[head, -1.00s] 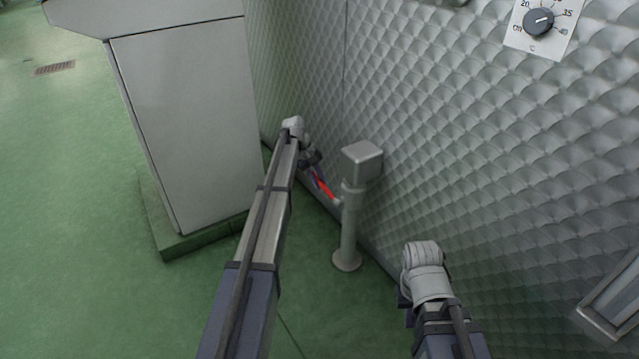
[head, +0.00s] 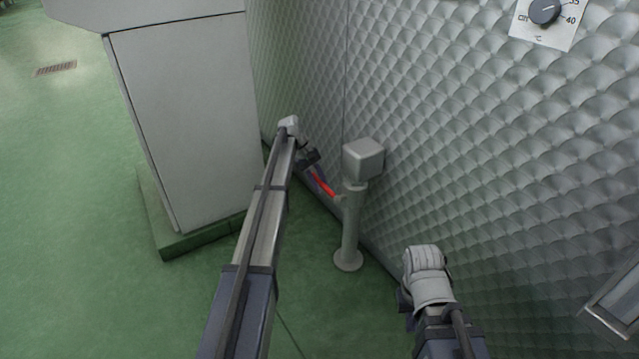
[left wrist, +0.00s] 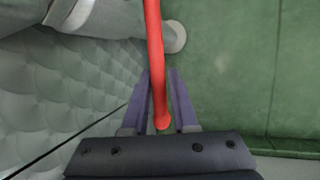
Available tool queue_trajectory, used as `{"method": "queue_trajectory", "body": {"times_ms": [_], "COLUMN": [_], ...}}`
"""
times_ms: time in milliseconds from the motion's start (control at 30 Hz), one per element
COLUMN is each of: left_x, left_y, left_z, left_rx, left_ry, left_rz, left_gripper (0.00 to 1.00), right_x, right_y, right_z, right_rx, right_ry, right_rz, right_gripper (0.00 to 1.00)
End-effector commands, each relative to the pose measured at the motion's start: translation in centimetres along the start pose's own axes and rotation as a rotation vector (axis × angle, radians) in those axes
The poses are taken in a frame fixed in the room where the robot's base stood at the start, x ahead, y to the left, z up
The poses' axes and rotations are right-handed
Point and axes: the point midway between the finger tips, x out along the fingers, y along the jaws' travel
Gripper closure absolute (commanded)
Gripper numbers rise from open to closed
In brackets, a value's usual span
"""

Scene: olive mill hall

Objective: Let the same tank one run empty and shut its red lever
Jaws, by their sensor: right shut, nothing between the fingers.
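The red lever (head: 324,186) sits low beside the quilted metal tank wall (head: 480,150), near a grey post with a box head (head: 362,160). It also shows in the left wrist view (left wrist: 155,60), running down between the fingers. My left gripper (head: 316,174) is at the lever. In the left wrist view its two purple fingers (left wrist: 160,100) stand on either side of the lever's rounded end, with gaps showing, so it is open around it. My right gripper (head: 404,302) is low at the right, shut and empty, its fingers mostly hidden behind its wrist. The tank's outlet is not clearly visible.
A tall grey cabinet (head: 185,120) on a green plinth stands left of my left arm. A temperature dial (head: 545,10) is on the tank wall at upper right. A metal frame (head: 612,312) is at lower right. Green floor (head: 80,200) is clear at left.

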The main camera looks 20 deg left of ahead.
Motion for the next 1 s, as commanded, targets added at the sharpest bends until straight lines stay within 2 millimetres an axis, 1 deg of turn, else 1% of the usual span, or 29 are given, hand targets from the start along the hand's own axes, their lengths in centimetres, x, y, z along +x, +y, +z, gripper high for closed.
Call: {"method": "queue_trajectory", "body": {"times_ms": [267, 467, 667, 900, 1000], "left_x": [-0.1, -0.9, -3.0, -6.4, -7.4], "left_y": [0.1, 0.1, 0.2, 0.2, 0.2], "left_z": [-0.1, -0.1, 0.0, 0.1, 0.1], "left_rx": [0.001, 0.000, 0.000, -0.001, 0.000], "left_ry": [0.002, 0.002, 0.002, 0.002, 0.002], "left_rz": [0.002, 0.003, 0.003, 0.002, 0.002], "left_gripper": [0.69, 0.69, 0.69, 0.69, 0.69], "right_x": [0.0, -0.8, -2.8, -5.8, -6.7], "right_y": [0.0, 0.1, 0.3, 0.6, 0.7], "right_z": [0.0, 0.1, 0.2, 0.4, 0.4], "right_rx": [0.000, 0.000, 0.000, 0.000, 0.000], "right_ry": [0.000, 0.000, -0.001, -0.003, -0.004], "right_rz": [0.000, 0.000, 0.000, 0.000, 0.000], "right_gripper": [1.00, 1.00, 1.00, 1.00, 1.00]}}
